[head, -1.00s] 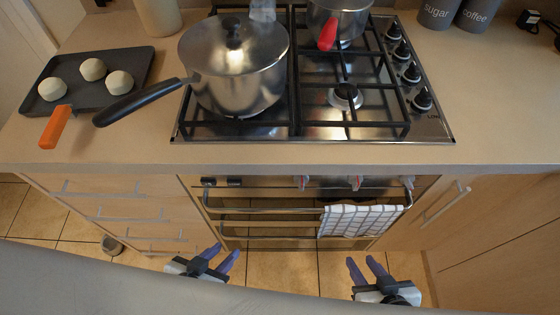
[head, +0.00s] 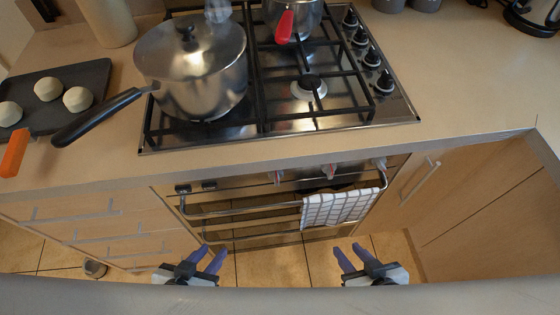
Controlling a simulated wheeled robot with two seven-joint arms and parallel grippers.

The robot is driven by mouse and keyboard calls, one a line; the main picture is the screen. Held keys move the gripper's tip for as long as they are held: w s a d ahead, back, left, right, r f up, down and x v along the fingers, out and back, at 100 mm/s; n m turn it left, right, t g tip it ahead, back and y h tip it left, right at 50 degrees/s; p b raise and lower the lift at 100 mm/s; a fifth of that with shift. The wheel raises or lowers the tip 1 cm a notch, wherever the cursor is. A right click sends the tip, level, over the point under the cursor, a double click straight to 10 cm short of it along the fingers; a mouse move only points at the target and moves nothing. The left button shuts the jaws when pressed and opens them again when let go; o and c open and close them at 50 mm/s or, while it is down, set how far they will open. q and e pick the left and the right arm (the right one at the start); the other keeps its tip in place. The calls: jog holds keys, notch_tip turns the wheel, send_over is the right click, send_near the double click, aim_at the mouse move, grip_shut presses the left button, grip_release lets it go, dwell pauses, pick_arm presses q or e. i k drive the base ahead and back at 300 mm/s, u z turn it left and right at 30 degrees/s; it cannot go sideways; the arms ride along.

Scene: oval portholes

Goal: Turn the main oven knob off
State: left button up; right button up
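The oven (head: 240,215) is set into the counter front below the hob. My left gripper (head: 211,257) is open and empty, low in front of the oven's left side. My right gripper (head: 347,256) is open and empty, low in front of the oven's right side. Both are apart from the knobs.
A checked towel (head: 337,208) hangs on the oven door's rail. The counter edge overhangs the panel. On the hob (head: 290,128) stand a large pot (head: 190,75) and a red-handled pan (head: 293,12). A tray (head: 95,72) holds dough balls. Floor before the oven is clear.

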aim_at(379, 162)
jog(key=z, duration=0.8)
jog(key=k, duration=0.45)
jog(key=u, duration=0.95)
jog(key=i, duration=0.3)
jog(key=z, duration=2.05)
jog(key=k, duration=0.95)
jog(key=u, duration=1.3)
jog(key=i, duration=0.55)
jog(key=u, duration=0.15)
